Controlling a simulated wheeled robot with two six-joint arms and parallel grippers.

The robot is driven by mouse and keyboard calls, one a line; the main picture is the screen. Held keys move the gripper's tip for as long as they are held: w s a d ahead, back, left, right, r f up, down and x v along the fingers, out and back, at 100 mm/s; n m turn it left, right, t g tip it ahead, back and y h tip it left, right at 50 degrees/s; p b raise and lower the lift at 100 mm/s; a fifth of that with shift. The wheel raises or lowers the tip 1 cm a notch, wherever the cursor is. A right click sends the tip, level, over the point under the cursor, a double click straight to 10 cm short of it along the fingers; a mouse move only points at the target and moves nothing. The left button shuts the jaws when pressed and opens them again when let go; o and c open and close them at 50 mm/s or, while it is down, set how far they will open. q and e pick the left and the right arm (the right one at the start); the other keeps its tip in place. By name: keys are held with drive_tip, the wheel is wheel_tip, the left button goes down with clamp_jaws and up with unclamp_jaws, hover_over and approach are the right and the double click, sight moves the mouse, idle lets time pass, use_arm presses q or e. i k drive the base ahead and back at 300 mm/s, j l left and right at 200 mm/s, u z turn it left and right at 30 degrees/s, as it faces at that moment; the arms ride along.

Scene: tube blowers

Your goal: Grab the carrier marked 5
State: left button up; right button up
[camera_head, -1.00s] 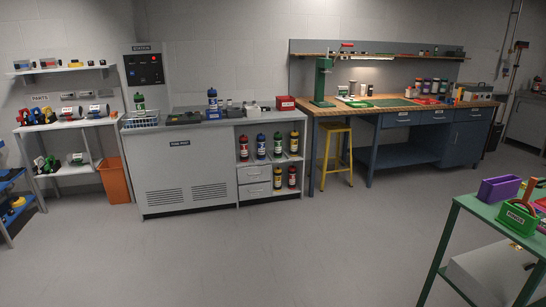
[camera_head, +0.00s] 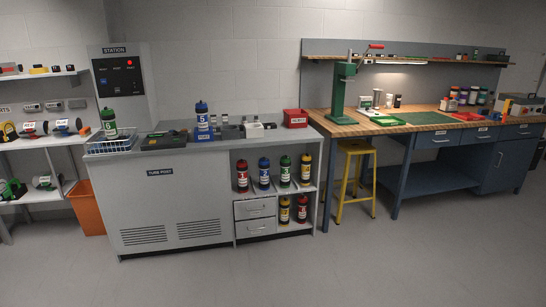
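The carrier marked 5 (camera_head: 203,122) is a blue bottle-shaped canister with a white label. It stands upright on the top of the grey tube station cabinet (camera_head: 160,207), left of some small grey fittings. A green carrier marked 6 (camera_head: 108,122) stands in a wire basket (camera_head: 110,146) at the left end of the same top. Several red, blue, green and yellow carriers (camera_head: 264,173) stand on the open shelves at the cabinet's right. Neither of my grippers is in view.
An orange bin (camera_head: 88,207) stands left of the cabinet. A red box (camera_head: 295,118) sits on its right end. A yellow stool (camera_head: 356,180) and a workbench (camera_head: 420,125) with a green press (camera_head: 339,95) are to the right. The grey floor in front is clear.

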sight(201, 111)
drive_tip(key=i, duration=1.8)
